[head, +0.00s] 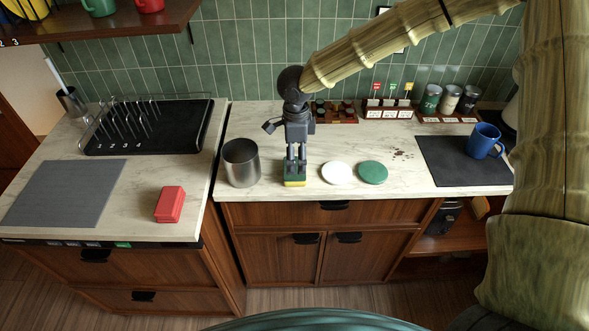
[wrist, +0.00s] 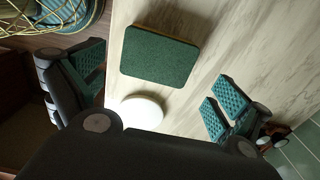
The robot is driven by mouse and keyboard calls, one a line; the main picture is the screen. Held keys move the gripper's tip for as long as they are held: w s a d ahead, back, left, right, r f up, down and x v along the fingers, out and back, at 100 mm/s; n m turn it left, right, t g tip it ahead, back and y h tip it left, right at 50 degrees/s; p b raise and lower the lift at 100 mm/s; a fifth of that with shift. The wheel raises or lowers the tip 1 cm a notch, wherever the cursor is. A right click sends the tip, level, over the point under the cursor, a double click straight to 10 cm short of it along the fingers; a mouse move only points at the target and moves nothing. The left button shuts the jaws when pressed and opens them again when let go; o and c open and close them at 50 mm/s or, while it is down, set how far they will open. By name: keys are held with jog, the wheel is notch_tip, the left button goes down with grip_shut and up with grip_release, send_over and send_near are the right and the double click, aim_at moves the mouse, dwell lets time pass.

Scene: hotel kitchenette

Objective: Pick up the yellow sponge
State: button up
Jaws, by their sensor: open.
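The yellow sponge (head: 294,183) lies on the right-hand marble counter, close to its front edge, with a dark green scouring top. My gripper (head: 296,165) points down over the sponge in the head view. In the wrist view my gripper (wrist: 150,100) has its two fingers wide apart, one on each side, with nothing between the pads. The exact gap between fingertips and sponge is hard to tell.
A steel canister (head: 241,163) stands just left of my gripper. A white disc (head: 336,173) and a green disc (head: 373,173) lie to the right. A red block (head: 170,204) lies on the left counter. A blue mug (head: 484,141) stands on a dark mat (head: 450,170).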

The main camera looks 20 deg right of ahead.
jog(key=shift+s+f+p, duration=0.2)
jog(key=shift+f+p, duration=0.2)
jog(key=f, duration=0.2)
jog(key=f+p, duration=0.1)
jog(key=shift+w+a+f, duration=0.1)
jog(key=shift+a, duration=0.15)
jog(key=shift+d+f, duration=0.15)
jog(key=shift+f, duration=0.35)
jog(key=c, duration=0.5)
